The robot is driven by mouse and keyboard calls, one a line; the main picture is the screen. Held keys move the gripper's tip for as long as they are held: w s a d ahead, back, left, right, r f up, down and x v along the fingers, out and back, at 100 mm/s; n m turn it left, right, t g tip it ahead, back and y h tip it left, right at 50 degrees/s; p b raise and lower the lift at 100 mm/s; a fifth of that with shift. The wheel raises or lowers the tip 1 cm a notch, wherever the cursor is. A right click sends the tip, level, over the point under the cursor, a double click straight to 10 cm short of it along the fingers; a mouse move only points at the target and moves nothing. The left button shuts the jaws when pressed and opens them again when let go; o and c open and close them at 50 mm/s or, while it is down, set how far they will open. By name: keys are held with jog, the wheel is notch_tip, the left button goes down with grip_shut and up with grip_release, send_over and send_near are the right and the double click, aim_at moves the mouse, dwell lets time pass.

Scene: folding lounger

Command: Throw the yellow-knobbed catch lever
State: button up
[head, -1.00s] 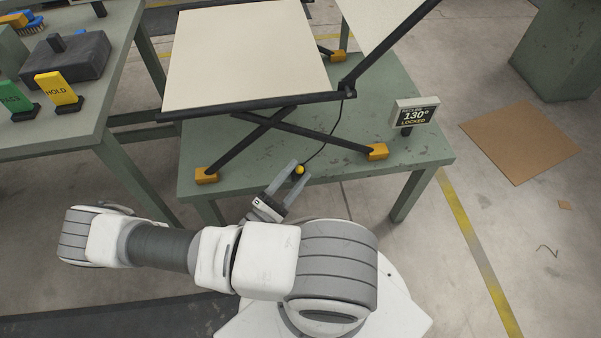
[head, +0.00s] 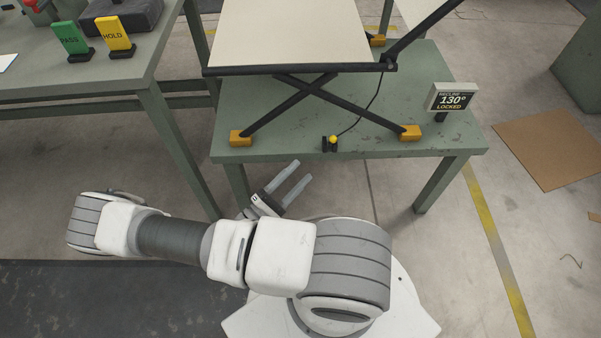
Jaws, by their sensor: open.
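The catch lever's yellow knob (head: 334,139) shows at the front edge of the green table, beside a small dark post. A thin dark cable runs from there up to the lounger's hinge. My gripper (head: 303,171) is open and empty, below and left of the knob in the picture, apart from it. The folding lounger (head: 290,38) stands on the table on crossed black legs with orange feet. The display (head: 452,100) at the table's right reads 130° and LOCKED.
The green table (head: 280,150) has its front edge just beyond my gripper. A side bench (head: 130,78) at left holds a green PASS tag (head: 70,38) and a yellow HOLD tag (head: 116,33). Cardboard (head: 545,148) lies on the floor at right. Floor between table and bench is clear.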

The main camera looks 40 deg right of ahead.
jog(key=shift+a+f, duration=0.2)
jog(key=shift+a, duration=0.4)
jog(key=s+a+r+m+t+y, duration=0.15)
jog(key=a+r+y, duration=0.25)
jog(key=r+y, duration=0.5)
jog(key=s+a+r+m+t+y, duration=0.1)
jog(key=s+a+r+m+y, duration=0.3)
jog(key=r, duration=1)
jog(key=a+r+m+t+y, duration=0.15)
jog(key=a+r+y, duration=0.35)
jog(key=r+y, duration=0.5)
notch_tip(320, 180, up, 30)
jog(key=h+p, duration=0.1)
jog(key=p, duration=2.7)
jog(key=shift+s+g+p, duration=0.15)
jog(key=shift+g+p, duration=0.15)
